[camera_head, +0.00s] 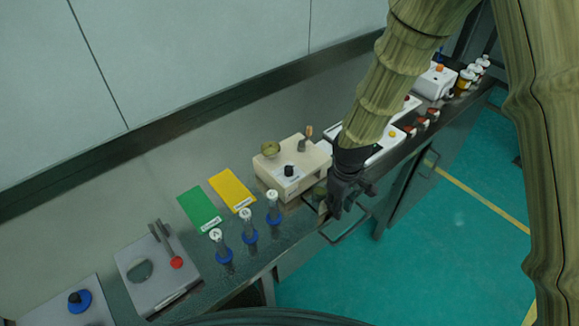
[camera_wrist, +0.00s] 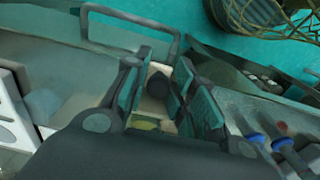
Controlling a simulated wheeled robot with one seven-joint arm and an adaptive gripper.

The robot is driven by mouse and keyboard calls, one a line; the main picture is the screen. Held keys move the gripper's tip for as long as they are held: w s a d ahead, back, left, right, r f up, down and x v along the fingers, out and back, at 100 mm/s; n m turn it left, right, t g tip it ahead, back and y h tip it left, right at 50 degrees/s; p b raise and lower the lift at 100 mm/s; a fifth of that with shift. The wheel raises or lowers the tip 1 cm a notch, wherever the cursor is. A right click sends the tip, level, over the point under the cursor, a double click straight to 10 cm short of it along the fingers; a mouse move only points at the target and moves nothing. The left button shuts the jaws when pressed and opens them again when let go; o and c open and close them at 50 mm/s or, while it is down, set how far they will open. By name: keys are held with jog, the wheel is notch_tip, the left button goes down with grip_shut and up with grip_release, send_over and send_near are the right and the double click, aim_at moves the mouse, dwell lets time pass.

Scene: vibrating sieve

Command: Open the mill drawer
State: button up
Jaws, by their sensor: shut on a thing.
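The mill (camera_head: 291,165) is a cream box on the bench, with a black knob on its front and an olive bowl-like part on top. My gripper (camera_head: 338,204) is at the mill's right front, low over the bench edge, and hides much of that side. In the wrist view my gripper (camera_wrist: 160,92) has its fingers on both sides of a dark rounded knob (camera_wrist: 157,84), which appears to be the drawer's handle. A cream piece with something yellowish (camera_wrist: 145,123) shows between the fingers behind it. How far the drawer is out I cannot tell.
A dark metal bench handle (camera_head: 345,228) juts out just below my gripper. Several capped tubes with blue bases (camera_head: 248,228) stand left of the mill. Green (camera_head: 198,207) and yellow (camera_head: 231,189) cards lie behind them. The teal floor (camera_head: 440,250) in front is clear.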

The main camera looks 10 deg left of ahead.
jog(key=shift+s+d+f, duration=0.1)
jog(key=shift+s, duration=0.15)
jog(key=shift+w+a, duration=0.25)
jog(key=shift+a, duration=0.05)
jog(key=o, duration=0.5)
jog(key=shift+o, duration=0.6)
jog(key=shift+w, duration=0.1)
jog(key=shift+r+p, duration=3.2)
jog(key=shift+r, duration=0.95)
